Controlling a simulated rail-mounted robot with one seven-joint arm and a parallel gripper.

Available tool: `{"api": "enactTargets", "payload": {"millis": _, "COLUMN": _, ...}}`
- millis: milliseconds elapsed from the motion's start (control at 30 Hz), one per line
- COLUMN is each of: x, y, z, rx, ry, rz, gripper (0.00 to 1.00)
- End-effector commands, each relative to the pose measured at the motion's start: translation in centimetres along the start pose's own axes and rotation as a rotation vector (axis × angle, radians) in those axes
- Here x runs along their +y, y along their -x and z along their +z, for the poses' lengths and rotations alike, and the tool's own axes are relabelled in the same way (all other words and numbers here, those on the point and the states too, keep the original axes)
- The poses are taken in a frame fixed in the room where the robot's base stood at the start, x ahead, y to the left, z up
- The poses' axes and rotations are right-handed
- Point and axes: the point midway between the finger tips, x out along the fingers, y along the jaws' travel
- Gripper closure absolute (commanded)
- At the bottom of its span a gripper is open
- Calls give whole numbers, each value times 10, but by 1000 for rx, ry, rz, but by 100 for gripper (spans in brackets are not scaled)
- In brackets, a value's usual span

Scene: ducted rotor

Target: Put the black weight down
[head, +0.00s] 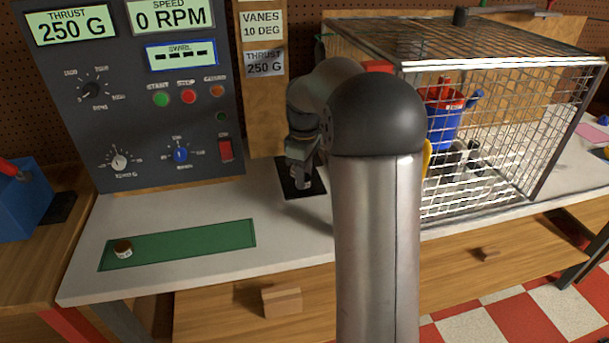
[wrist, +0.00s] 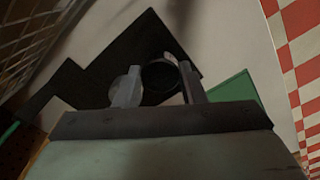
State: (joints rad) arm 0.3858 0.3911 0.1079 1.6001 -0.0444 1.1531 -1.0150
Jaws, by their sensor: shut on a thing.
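The black weight (wrist: 160,77) is a dark round piece between the two fingers of my gripper (wrist: 158,88) in the wrist view. My gripper is shut on it. In the head view my gripper (head: 300,170) is low over a black pad (head: 311,192) on the white bench, partly hidden by my own arm. The weight cannot be made out clearly there. In the wrist view dark pad surface lies behind the weight, and I cannot tell whether the weight touches it.
A green mat (head: 190,242) holds a small brass-and-white weight (head: 123,249) at its left end. A wire cage (head: 490,135) with a blue container (head: 445,125) inside stands at right. A control panel (head: 135,100) stands behind. The bench between mat and pad is clear.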

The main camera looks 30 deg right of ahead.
Motion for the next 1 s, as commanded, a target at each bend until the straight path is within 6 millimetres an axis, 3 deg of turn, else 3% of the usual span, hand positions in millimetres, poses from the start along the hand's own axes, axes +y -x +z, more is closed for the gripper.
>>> {"api": "enactTargets", "payload": {"millis": 400, "x": 0, "y": -12, "z": 0, "rx": 0, "ry": 0, "rz": 0, "gripper": 86}}
{"api": "enactTargets", "payload": {"millis": 433, "x": 0, "y": -12, "z": 0, "rx": 0, "ry": 0, "rz": 0, "gripper": 61}}
{"api": "enactTargets", "payload": {"millis": 500, "x": 0, "y": -11, "z": 0, "rx": 0, "ry": 0, "rz": 1, "gripper": 42}}
{"api": "enactTargets", "payload": {"millis": 800, "x": 0, "y": -9, "z": 0, "rx": 0, "ry": 0, "rz": 1, "gripper": 42}}
{"api": "enactTargets", "payload": {"millis": 1000, "x": 1, "y": 13, "z": 0, "rx": 2, "ry": 0, "rz": 4, "gripper": 42}}
